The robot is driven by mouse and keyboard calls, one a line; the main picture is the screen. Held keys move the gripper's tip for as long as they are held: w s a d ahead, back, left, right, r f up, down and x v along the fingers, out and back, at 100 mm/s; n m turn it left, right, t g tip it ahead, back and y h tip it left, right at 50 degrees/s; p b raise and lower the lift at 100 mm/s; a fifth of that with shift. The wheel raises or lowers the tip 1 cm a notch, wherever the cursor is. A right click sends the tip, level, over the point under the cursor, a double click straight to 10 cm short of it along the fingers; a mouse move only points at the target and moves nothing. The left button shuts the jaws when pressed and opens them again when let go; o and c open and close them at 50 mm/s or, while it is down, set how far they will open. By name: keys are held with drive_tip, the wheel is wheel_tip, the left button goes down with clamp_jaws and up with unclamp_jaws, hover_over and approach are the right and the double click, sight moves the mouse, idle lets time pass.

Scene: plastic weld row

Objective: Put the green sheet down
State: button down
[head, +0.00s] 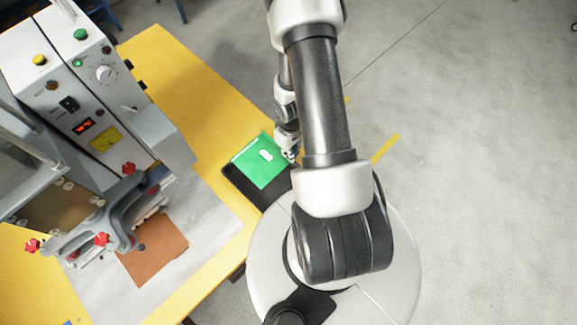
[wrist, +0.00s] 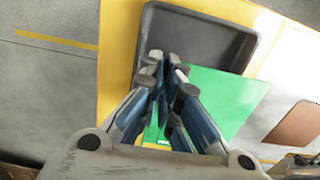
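The green sheet (head: 250,171), with a small white patch on it, is over the black tray (head: 241,187) at the table's right edge in the head view. My gripper (head: 291,150) is at the sheet's right side, partly hidden by my arm. In the wrist view my gripper (wrist: 165,72) has its fingers close together at the edge of the green sheet (wrist: 226,96) and looks shut on it. The sheet overlaps one corner of the dark tray (wrist: 205,38) and reaches past its rim. It seems to be above the tray; the exact gap is hard to tell.
A grey welding machine (head: 85,90) with red knobs stands on the yellow table (head: 180,62) at left. A brown sheet (head: 153,250) lies at its front on a pale surface. It also shows in the wrist view (wrist: 297,125). Open floor is to the right.

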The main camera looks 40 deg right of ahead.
sight(290, 174)
wheel_tip(290, 174, down, 14)
drive_tip(key=b, duration=1.3)
drive_tip(key=shift+f, duration=0.1)
drive_tip(key=shift+f, duration=0.15)
drive_tip(key=c, duration=2.1)
unclamp_jaws()
